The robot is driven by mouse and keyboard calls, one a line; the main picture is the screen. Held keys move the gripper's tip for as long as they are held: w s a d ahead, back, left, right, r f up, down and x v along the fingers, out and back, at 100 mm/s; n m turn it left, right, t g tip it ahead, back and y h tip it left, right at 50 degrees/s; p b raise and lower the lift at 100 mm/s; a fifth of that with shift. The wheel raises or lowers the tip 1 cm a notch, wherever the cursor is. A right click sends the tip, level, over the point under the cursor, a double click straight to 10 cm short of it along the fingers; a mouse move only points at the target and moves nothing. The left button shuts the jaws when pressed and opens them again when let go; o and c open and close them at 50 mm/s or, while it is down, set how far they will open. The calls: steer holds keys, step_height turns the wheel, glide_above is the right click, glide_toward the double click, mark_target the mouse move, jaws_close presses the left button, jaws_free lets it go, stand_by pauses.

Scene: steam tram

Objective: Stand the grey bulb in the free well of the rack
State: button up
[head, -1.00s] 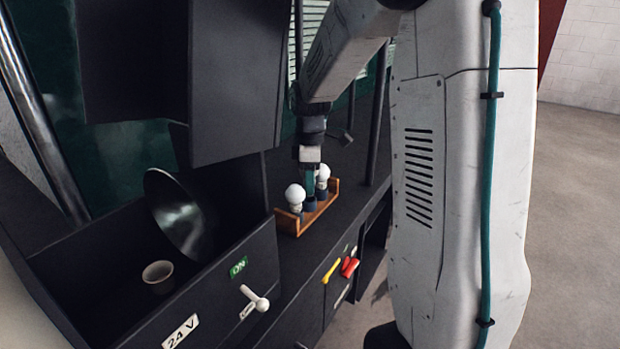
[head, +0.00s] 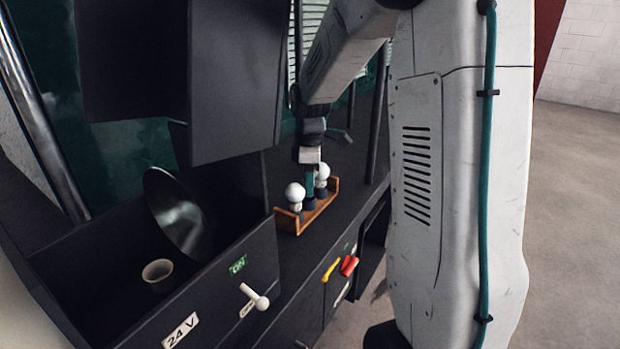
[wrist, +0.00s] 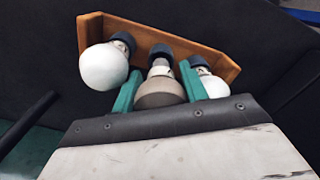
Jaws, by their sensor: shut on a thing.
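The wooden rack (head: 334,188) stands on the dark ledge. It also shows in the wrist view (wrist: 222,66), with dark blue wells in a row. Two white bulbs (wrist: 104,66) (wrist: 212,85) sit in its outer wells; in the head view they show on either side of my gripper (head: 311,186). In the wrist view the grey bulb (wrist: 160,93) is between the green fingers of my gripper (wrist: 161,78), which is shut on it. Its metal base points at the middle well (wrist: 161,52). I cannot tell how far it is in. The head view hides the grey bulb behind the fingers.
A black box with an open top (head: 240,250) stands left of the rack, with a dark reflector (head: 180,212) and a small pale cup (head: 157,270). A white lever (head: 258,298) and yellow and red handles (head: 348,265) are on the front. A dark cabinet (head: 225,80) overhangs the left.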

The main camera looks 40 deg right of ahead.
steer(key=shift+f, duration=1.45)
